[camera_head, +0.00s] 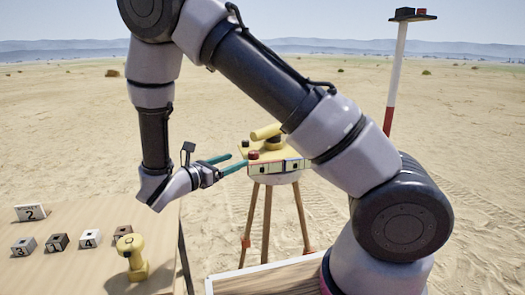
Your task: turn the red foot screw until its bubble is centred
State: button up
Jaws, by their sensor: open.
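A yellow levelling instrument (266,135) stands on a tripod (267,215) in the middle of the head view. A small red foot screw (253,155) sits at the left front corner of its yellow base. Pale vial windows (263,169) line the front of the base; the bubble is too small to make out. My gripper (238,160) has two teal fingers, spread apart and pointing right at the red screw. The fingertips are close to the screw; I cannot tell whether they touch it. My forearm hides the right part of the base.
A red and white pole (395,75) stands at right. A white-edged wooden box (265,279) lies below the tripod. Open sand surrounds them.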

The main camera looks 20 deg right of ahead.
aim_at(250, 154)
jog(key=shift+n+t, duration=0.3)
jog(key=shift+t, duration=0.1)
jog(key=x, duration=1)
jog(key=shift+w+d+f, duration=0.1)
jog(key=shift+w+f, duration=0.1)
jog(key=shift+w, duration=0.15)
grip_shut()
